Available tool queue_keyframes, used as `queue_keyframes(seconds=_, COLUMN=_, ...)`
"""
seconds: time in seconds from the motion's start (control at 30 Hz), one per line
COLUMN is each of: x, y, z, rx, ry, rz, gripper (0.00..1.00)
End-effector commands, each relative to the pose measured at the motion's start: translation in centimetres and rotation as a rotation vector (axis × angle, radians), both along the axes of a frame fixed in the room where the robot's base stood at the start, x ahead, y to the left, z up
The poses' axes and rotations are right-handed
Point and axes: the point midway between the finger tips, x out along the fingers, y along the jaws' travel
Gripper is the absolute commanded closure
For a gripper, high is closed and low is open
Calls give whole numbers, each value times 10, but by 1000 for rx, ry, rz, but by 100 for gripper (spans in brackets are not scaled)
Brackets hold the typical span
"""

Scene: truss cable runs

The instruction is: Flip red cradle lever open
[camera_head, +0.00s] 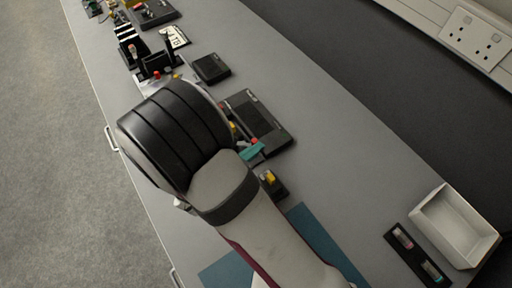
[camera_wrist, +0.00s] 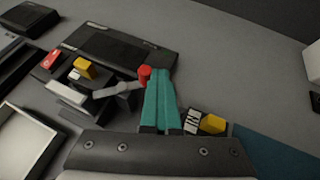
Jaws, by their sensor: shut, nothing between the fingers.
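My gripper (camera_wrist: 160,78) has teal fingers, shut together and empty. In the head view its teal tip (camera_head: 252,152) shows beside my arm. A lever with a red knob (camera_wrist: 145,72) and a grey arm (camera_wrist: 119,90) lies just left of the fingertips. The knob is very close to the left finger; I cannot tell whether they touch. The grey arm runs left to a dark cradle with a yellow block (camera_wrist: 84,67) and a red block (camera_wrist: 51,59). My fingers and wrist hide part of the cradle's near side.
A flat black panel (camera_wrist: 118,50) lies behind the cradle. A small dark block with a yellow piece (camera_wrist: 212,124) stands right of my fingers. A white tray (camera_head: 455,228) and a dark rack (camera_head: 417,253) are at the right. The grey bench behind the panel is clear.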

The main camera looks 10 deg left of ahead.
Motion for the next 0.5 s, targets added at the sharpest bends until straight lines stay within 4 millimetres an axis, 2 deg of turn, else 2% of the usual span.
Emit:
queue_keyframes(seconds=0.03, x=2, y=16, z=1, rx=17, ry=2, rz=46, gripper=100)
queue_keyframes(seconds=0.17, x=-12, y=14, z=1, rx=14, ry=2, rz=39, gripper=100)
queue_keyframes(seconds=0.3, x=-44, y=7, z=2, rx=7, ry=-1, rz=17, gripper=100)
queue_keyframes(seconds=0.5, x=-87, y=6, z=28, rx=7, ry=-1, rz=11, gripper=100)
